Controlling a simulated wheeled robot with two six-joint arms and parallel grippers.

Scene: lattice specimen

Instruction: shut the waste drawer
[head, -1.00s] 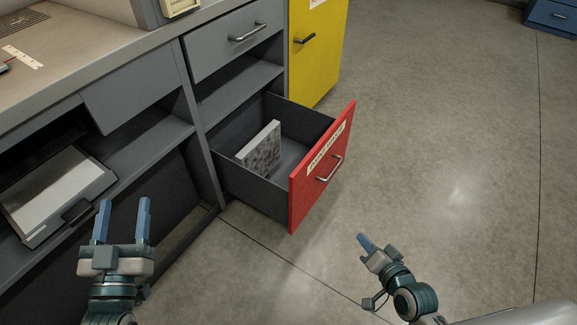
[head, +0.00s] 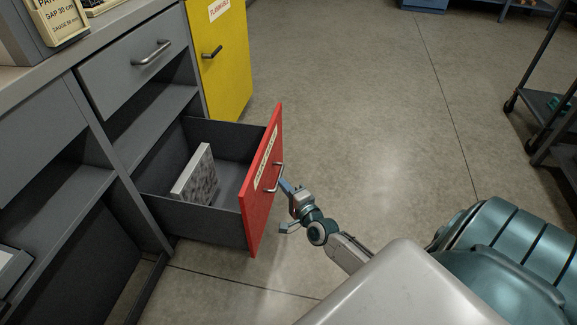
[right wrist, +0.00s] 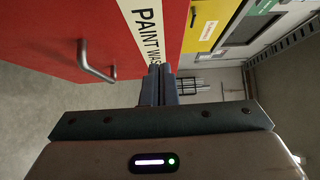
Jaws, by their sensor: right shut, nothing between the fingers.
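The waste drawer (head: 263,190) has a red front with a metal bar handle and a pale label, and it stands pulled out from the grey cabinet. A grey speckled slab (head: 197,177) stands inside it, leaning slightly. In the right wrist view the red front (right wrist: 62,40) shows its handle and a label beginning "PAINT WAS". My right gripper (head: 285,185) is shut and empty, its fingertips close to the outer face of the front near the handle. I cannot tell whether they touch it. My left gripper is out of the head view.
A closed grey drawer (head: 135,52) sits above the waste drawer, with an open shelf between. A yellow cabinet door (head: 222,65) marked flammable stands beyond it. A dark wheeled cart (head: 550,105) stands at the right. The floor (head: 360,90) between is clear.

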